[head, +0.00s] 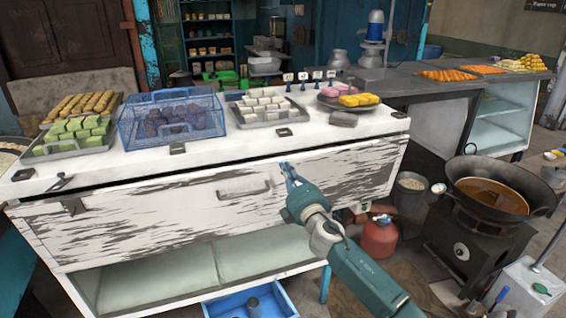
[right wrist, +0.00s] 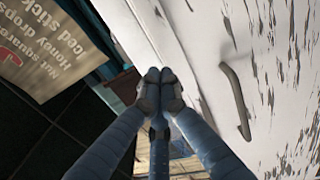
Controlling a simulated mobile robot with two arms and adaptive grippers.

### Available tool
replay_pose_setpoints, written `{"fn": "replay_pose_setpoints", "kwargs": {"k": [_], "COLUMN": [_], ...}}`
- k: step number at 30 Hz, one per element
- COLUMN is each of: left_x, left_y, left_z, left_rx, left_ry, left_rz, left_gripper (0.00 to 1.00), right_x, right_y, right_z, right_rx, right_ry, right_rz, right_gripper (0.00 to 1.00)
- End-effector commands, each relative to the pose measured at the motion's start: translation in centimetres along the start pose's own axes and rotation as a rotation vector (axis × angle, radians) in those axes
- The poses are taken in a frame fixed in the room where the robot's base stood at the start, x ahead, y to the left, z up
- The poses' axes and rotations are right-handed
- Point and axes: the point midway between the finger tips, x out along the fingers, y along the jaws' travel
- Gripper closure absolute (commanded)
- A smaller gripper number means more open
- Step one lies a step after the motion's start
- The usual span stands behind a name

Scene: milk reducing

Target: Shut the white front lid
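The white front lid (head: 180,215) is a wide panel with worn, flaking paint on the front of the white counter (head: 225,150). It stands about upright below the counter top, with a grey bar handle (head: 244,190) near its middle. I cannot tell whether it is fully flush. My right gripper (head: 287,170) is at the lid's upper edge, right of the handle. Its fingertips are together and hold nothing visible; contact is unclear. In the right wrist view the closed fingers (right wrist: 160,75) are beside the white lid (right wrist: 220,45) and its handle (right wrist: 236,100). My left gripper is out of view.
Sweets trays (head: 265,118) and a blue mesh basket (head: 140,130) stand on the counter. Below the lid is an open shelf (head: 165,285); a blue crate (head: 222,308) sits on the ground. A red canister (head: 379,240) and a wok of oil (head: 492,195) stand to the right.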

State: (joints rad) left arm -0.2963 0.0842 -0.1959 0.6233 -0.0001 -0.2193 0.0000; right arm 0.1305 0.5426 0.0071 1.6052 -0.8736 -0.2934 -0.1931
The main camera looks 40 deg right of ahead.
Motion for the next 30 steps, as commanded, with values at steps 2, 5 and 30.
{"fn": "replay_pose_setpoints", "kwargs": {"k": [2,5,30], "left_x": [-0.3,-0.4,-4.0], "left_y": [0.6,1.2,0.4], "left_z": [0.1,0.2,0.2], "left_rx": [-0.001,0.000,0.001], "left_ry": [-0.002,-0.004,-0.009], "left_rz": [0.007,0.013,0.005], "left_gripper": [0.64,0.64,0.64], "right_x": [1.2,2.2,4.0], "right_y": [0.2,0.1,0.9], "right_z": [0.0,0.0,0.0], "right_rx": [0.002,0.001,0.000], "right_ry": [-0.002,-0.002,-0.001], "right_rz": [0.000,0.000,-0.055], "right_gripper": [1.00,1.00,1.00]}}
